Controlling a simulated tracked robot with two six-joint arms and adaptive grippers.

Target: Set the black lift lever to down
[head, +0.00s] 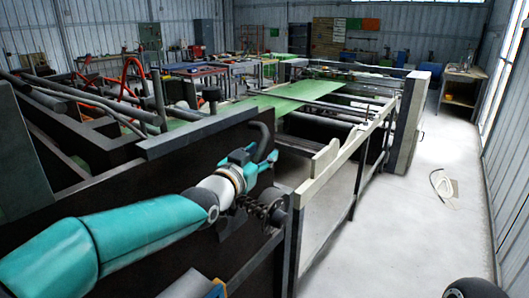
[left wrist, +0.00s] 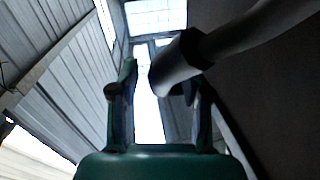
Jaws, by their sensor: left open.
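The black lift lever (head: 263,139) stands at the near side of the dark machine frame in the head view, its rounded handle just above my left gripper (head: 262,160). In the left wrist view the lever (left wrist: 222,42) comes in from the upper right. Its thick dark end lies between the two fingers of my left gripper (left wrist: 160,90), closer to the right finger and partly covering it. The fingers are spread apart. I cannot tell whether they touch the lever. My right gripper is not in view.
A dark machine panel (head: 130,185) stands close beside my left arm. A coiled spring and shaft (head: 265,208) sit below the gripper. A pale rail (head: 345,150) runs to the right. The grey floor (head: 425,215) on the right is mostly clear.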

